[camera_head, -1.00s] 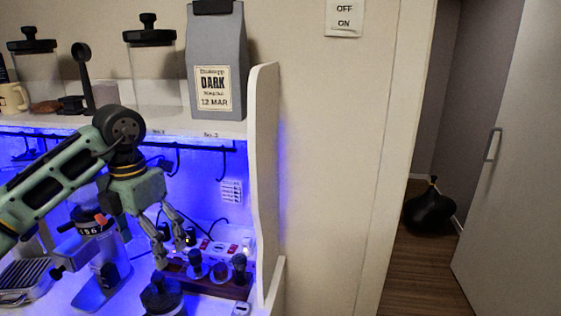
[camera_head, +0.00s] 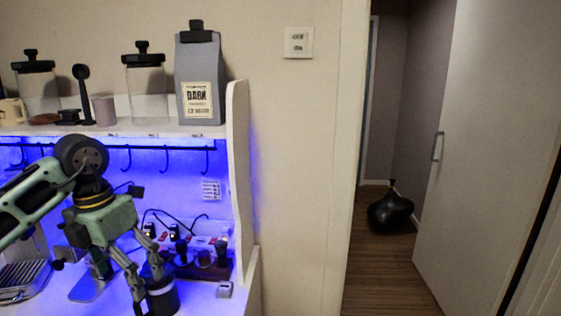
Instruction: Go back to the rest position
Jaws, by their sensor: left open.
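My left gripper (camera_head: 128,284) hangs fingers down over the lower counter of the espresso cabinet (camera_head: 240,180), its fingers apart. A dark canister (camera_head: 162,294) stands on the counter just right of the fingers, partly behind them. I cannot tell whether the fingers touch it. My left arm comes in from the left and hides part of the coffee equipment. My right gripper does not show.
A wooden stand (camera_head: 205,268) with dark-handled tools sits at the back right of the counter. The upper shelf holds glass jars (camera_head: 146,90) and a grey coffee bag (camera_head: 200,78). A dark round bag (camera_head: 391,212) lies on the floor beyond the doorway.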

